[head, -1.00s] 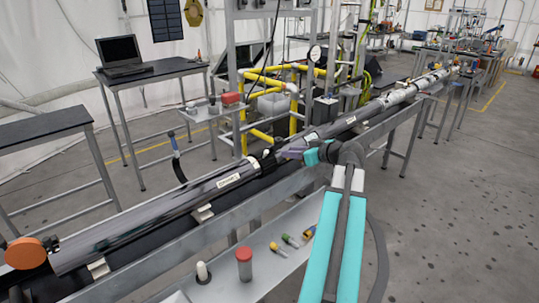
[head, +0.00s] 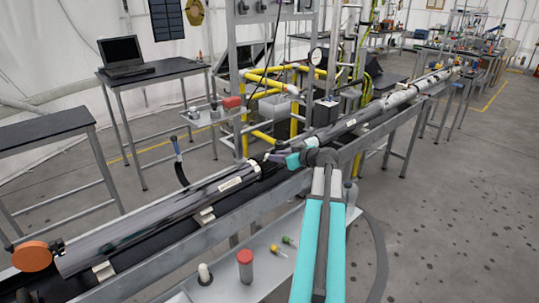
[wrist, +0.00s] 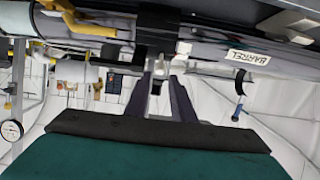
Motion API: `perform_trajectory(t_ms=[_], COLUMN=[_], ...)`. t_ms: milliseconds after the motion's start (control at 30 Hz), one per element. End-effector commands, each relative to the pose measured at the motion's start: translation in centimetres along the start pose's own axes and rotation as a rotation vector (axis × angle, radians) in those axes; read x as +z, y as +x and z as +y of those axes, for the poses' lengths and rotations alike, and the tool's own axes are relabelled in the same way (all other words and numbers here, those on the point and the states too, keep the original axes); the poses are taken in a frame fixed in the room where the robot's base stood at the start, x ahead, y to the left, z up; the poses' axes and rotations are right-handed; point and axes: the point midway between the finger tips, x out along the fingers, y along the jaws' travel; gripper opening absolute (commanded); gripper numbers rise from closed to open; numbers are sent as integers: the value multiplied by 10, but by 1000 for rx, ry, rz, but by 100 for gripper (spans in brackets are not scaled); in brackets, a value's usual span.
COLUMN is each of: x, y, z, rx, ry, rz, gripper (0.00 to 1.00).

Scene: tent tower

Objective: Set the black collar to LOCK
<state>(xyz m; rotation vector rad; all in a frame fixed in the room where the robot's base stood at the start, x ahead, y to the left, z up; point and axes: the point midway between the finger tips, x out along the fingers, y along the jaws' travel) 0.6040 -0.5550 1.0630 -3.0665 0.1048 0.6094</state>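The black collar (head: 267,164) sits around the long grey tube at the right end of the section labelled BARREL (head: 230,183). In the wrist view the black collar (wrist: 158,32) is a dark band at the top centre, with a small pale stub below it. My gripper (head: 274,158) is at the collar's right side in the head view. In the wrist view my gripper (wrist: 161,77) shows two dark purple fingers with a gap between them, pointing at the collar and stub. Contact cannot be told. No LOCK marking is readable.
The tube lies along a metal rail (head: 240,215). A lower shelf (head: 222,285) holds a red-capped container (head: 245,266) and small vials. Yellow pipes (head: 262,137) stand behind the tube. A laptop table (head: 150,78) stands at the back left. Open floor lies to the right.

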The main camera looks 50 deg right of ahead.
Motion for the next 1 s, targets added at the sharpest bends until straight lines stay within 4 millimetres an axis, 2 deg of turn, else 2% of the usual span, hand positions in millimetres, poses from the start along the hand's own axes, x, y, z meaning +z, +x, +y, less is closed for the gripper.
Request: perform_trajectory(t_ms=[100, 300, 500, 767, 900, 1000], x=[-2, -2, 0, 0, 0, 0], y=[17, 38, 47, 47, 47, 46], z=[1, 1, 1, 1, 1, 1], rx=[-2, 0, 1, 2, 2, 2], ry=[2, 0, 0, 0, 1, 1], rz=[-1, -1, -1, 0, 0, 0], gripper=[22, 22, 22, 22, 2, 0])
